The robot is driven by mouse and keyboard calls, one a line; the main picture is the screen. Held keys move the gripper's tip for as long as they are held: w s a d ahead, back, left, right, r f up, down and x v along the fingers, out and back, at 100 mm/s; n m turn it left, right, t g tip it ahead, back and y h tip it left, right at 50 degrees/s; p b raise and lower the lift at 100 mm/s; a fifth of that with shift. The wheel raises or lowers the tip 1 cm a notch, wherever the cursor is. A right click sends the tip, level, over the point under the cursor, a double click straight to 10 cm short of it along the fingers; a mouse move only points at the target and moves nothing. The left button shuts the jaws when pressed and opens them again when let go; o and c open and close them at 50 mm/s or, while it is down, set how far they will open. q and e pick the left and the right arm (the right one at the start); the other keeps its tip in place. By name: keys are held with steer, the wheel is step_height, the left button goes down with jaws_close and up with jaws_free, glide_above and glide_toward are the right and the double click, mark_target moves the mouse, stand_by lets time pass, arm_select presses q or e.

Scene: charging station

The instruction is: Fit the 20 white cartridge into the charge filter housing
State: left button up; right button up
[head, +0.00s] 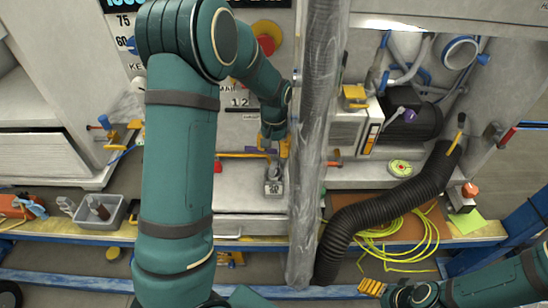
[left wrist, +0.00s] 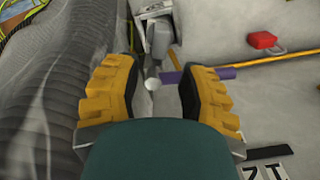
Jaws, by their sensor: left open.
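A small pale block marked 20 (head: 274,188), which looks like the cartridge, is in the head view just below my left gripper (head: 275,143). In the left wrist view a grey-white piece (left wrist: 158,36), probably the same block, is beyond the fingertips. My left gripper (left wrist: 156,76) is open, its two yellow fingers apart, with nothing clearly held between them. I cannot make out which part is the charge filter housing.
A purple bar (left wrist: 200,74) and a yellow rod (left wrist: 275,60) lie close to the left fingers. A grey wrapped column (head: 313,150) stands right beside the left gripper. A black corrugated hose (head: 390,218) and yellow cable (head: 425,240) are to the right. A red block (left wrist: 263,40) is nearby.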

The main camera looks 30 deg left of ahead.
arm_select(q)
steer(key=shift+r+p, duration=0.3)
steer(key=shift+r, duration=1.95)
arm_select(e)
steer(key=shift+w+r, duration=0.15)
steer(key=shift+r, duration=0.25)
